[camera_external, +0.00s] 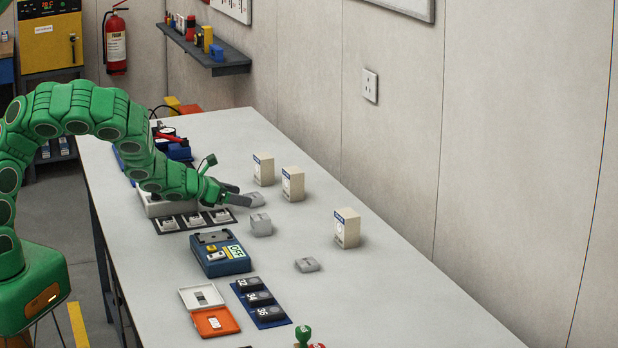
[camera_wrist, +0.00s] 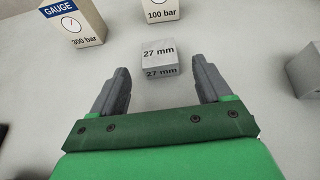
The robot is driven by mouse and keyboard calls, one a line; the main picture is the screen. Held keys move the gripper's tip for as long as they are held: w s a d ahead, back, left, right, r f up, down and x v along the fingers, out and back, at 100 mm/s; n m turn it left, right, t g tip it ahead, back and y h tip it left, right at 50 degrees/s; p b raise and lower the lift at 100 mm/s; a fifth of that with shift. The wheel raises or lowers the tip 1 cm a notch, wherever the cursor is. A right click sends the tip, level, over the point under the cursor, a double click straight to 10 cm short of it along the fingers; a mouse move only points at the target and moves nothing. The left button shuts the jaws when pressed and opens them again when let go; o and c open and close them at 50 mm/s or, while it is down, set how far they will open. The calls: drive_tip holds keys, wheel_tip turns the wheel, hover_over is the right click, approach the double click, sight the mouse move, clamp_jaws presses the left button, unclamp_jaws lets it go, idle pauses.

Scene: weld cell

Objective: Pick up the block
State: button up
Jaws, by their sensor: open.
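A light grey block (camera_wrist: 159,54) marked "27 mm" lies on the white table, just beyond and centred between my fingertips in the wrist view. In the external view this block (camera_external: 254,199) is at the tip of my gripper (camera_external: 236,197). My gripper's two grey fingers (camera_wrist: 162,84) are apart, with only bare table between them. No contact with the block shows. Another grey block (camera_external: 261,225) stands nearer the camera, and it also shows at the right edge of the wrist view (camera_wrist: 306,72). A third, flatter grey block (camera_external: 307,265) lies farther along the table.
Pale gauge boxes (camera_external: 263,169), (camera_external: 292,184) and (camera_external: 346,229) stand along the wall side. In the wrist view, boxes marked "300 bar" (camera_wrist: 75,25) and "100 bar" (camera_wrist: 160,11) stand beyond the block. A blue device (camera_external: 220,254) and trays occupy the table's left side.

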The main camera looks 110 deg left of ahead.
drive_tip(key=shift+x, duration=1)
drive_tip(key=c, duration=1.2)
drive_tip(key=shift+r, duration=0.1)
drive_tip(key=shift+r, duration=4.9)
